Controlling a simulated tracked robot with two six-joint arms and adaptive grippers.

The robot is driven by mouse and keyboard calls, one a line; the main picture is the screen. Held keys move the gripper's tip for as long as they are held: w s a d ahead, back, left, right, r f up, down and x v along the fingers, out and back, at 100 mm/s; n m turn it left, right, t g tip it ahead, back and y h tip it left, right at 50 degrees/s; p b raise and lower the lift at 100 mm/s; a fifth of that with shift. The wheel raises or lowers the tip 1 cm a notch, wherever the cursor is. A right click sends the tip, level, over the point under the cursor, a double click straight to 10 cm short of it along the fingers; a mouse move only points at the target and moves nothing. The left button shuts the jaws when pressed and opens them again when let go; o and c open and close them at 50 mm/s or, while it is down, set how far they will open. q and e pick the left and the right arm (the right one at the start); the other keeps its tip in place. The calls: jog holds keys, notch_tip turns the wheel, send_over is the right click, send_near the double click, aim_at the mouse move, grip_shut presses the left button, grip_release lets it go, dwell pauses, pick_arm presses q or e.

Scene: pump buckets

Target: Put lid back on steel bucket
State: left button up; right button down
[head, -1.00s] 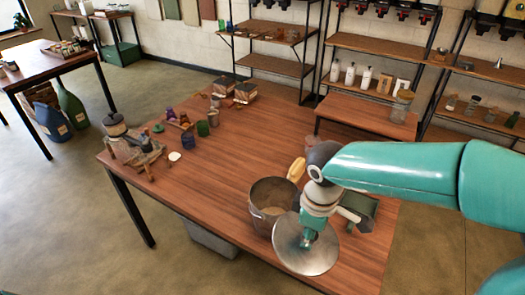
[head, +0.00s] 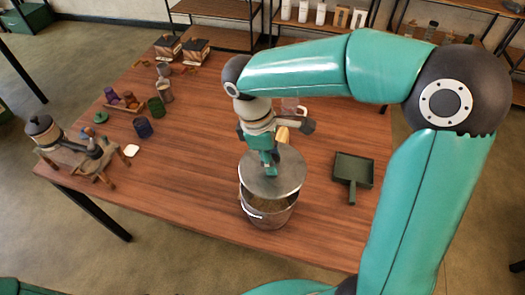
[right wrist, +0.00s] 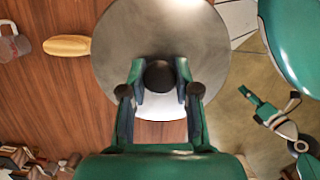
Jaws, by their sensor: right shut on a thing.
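My right gripper (head: 270,168) is shut on the dark knob (right wrist: 159,76) of the round steel lid (head: 285,182). The lid also fills the upper middle of the right wrist view (right wrist: 120,40). In the head view it hangs roughly level over the steel bucket (head: 268,216). Part of the bucket's opening shows below the lid's near edge, so the lid looks raised above the rim. The exact gap is unclear.
A dark green dustpan (head: 353,170) lies right of the bucket. A yellowish wooden handle (right wrist: 67,45) shows beside the lid. Cups (head: 164,90), a small tray and a grinder on a stand (head: 45,130) stand at the left. The table between them and the bucket is clear.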

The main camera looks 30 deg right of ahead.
jog(key=shift+w+a+f+b, duration=0.15)
jog(key=shift+a+f+b, duration=0.05)
jog(key=shift+f+b, duration=0.8)
jog(key=b+x, duration=0.1)
jog(key=x, duration=0.1)
jog(key=shift+w+a+f+b, duration=0.2)
jog(key=shift+f+b, duration=0.15)
jog(key=shift+b, duration=0.05)
jog(key=shift+f+b, duration=0.5)
jog(key=shift+f, duration=0.25)
jog(key=shift+s+d+r, duration=0.1)
jog(key=shift+s+r, duration=0.05)
jog(key=shift+r, duration=0.05)
jog(key=shift+f, duration=0.7)
dwell(1.0)
jog(key=shift+c, duration=1.4)
grip_release()
